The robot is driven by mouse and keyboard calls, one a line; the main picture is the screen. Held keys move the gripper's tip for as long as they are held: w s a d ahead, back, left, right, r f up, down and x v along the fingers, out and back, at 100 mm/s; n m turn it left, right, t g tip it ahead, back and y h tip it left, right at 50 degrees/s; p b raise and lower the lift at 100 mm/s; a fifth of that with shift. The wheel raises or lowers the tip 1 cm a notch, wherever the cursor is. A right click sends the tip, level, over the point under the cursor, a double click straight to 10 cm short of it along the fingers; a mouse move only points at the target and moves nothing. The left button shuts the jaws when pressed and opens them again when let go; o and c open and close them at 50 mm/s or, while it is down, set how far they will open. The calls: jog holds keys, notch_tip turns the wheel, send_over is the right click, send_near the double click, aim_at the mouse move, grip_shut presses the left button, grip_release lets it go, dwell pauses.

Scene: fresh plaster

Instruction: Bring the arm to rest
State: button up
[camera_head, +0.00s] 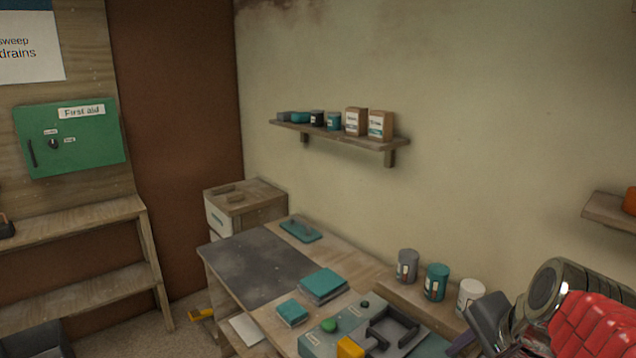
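My arm (590,322) reaches into the lower right corner, with a red ribbed cover and shiny grey metal joints. The grey end at its left, which looks like my gripper (484,322), is in front of the workbench's right end, near the white can (470,294). Its fingers cannot be made out clearly, so I cannot tell whether it is open or shut. Nothing is clearly seen held in it. The rest of the arm is cut off by the picture's edge.
A wall shelf (345,136) holds boxes and jars. Another shelf (606,211) juts in above my arm.

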jog(key=s+a+f+n, duration=0.2)
jog(key=s+a+n, duration=0.4)
jog(key=n, duration=0.8)
jog(key=shift+a+f+h, duration=0.4)
jog(key=shift+a, duration=0.65)
jog(key=shift+c, duration=0.4)
jog(key=shift+c, duration=1.1)
